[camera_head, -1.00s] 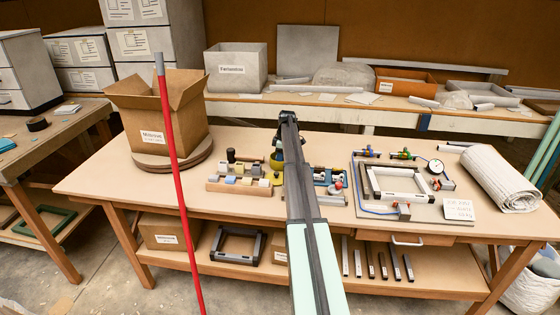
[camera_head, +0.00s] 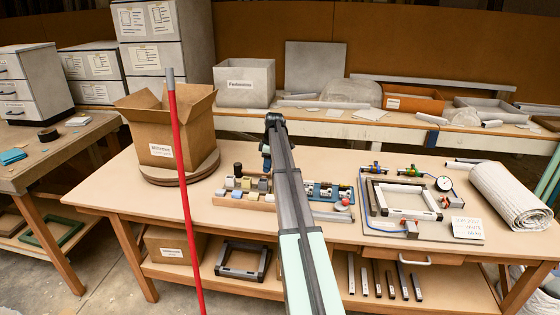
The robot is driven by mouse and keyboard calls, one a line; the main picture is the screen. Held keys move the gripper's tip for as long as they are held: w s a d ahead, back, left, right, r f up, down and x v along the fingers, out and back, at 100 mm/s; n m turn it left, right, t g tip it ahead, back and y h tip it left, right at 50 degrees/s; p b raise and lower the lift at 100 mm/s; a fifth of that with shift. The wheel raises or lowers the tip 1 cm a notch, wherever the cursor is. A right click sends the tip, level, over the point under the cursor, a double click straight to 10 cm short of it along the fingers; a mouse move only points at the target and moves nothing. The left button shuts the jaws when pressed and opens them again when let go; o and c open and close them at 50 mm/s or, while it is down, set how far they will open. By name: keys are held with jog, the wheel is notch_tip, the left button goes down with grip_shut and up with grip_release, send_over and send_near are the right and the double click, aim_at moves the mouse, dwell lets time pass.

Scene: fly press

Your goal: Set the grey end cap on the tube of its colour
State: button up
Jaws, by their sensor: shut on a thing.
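My gripper (camera_head: 266,163) hangs at the far end of my arm, above the middle of the table. It is small and mostly hidden by my own wrist, and what it holds cannot be made out. Just left of it, a wooden rack (camera_head: 232,203) carries small grey, yellow and dark blocks; I cannot tell which of these is an end cap. On a board (camera_head: 383,232) at the right lies a rectangular frame (camera_head: 405,212) of pale grey, brown and dark tubes. Several loose grey, brown and dark tubes (camera_head: 377,276) lie on the lower shelf.
A red pole with a grey top (camera_head: 187,190) stands upright in the left foreground. An open cardboard box (camera_head: 163,130) stands on a round turntable (camera_head: 200,171). Blue clamps and a dial gauge (camera_head: 444,184) surround the frame. A rolled mat (camera_head: 510,197) lies at the right.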

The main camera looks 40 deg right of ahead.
jog(key=shift+s+a+f, duration=0.1)
jog(key=shift+a+f, duration=1.3)
jog(key=shift+f, duration=0.05)
jog(key=shift+f, duration=0.85)
dwell(1.9)
jog(key=o, duration=1.1)
jog(key=shift+c, duration=0.2)
jog(key=shift+o, duration=0.9)
jog(key=shift+r, duration=0.15)
notch_tip(320, 180, up, 7)
